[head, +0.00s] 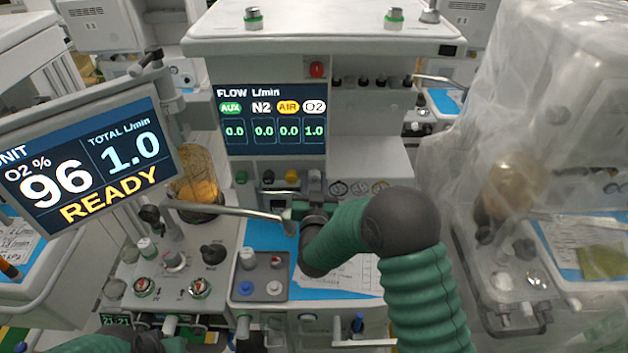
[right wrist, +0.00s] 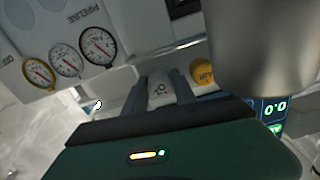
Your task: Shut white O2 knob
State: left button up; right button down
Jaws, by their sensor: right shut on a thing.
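The white O2 knob (right wrist: 160,88) shows in the right wrist view, with its O2 mark facing the camera. The fingers of my right gripper (head: 312,196) stand on both sides of it, shut on it. The flow display (head: 272,122) reads O2 1.0, with AUX, N2 and AIR at 0.0. Part of my left arm shows at the bottom left of the head view; its gripper (head: 145,342) is cut off by the frame edge, so its jaws cannot be made out.
The yellow AIR knob (right wrist: 204,72) is right beside the O2 knob. Pressure gauges (right wrist: 67,60) are on the other side. A tilted monitor (head: 90,160) reads O2 96 percent, total 1.0, READY. A metal bar (head: 225,209) reaches close to my right gripper. A plastic-covered cart (head: 540,120) stands at right.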

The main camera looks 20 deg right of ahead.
jog(key=m+b, duration=0.3)
jog(key=b, duration=0.1)
jog(key=shift+f+m, duration=0.25)
jog(key=shift+m, duration=0.15)
jog(key=m+b, duration=0.2)
jog(key=shift+m+b, duration=0.3)
jog(key=shift+r+m+b, duration=0.15)
jog(key=shift+m+b, duration=0.4)
jog(key=shift+m, duration=0.15)
jog(key=c, duration=1)
grip_release()
jog(key=shift+r, duration=0.1)
jog(key=shift+s+a, duration=0.1)
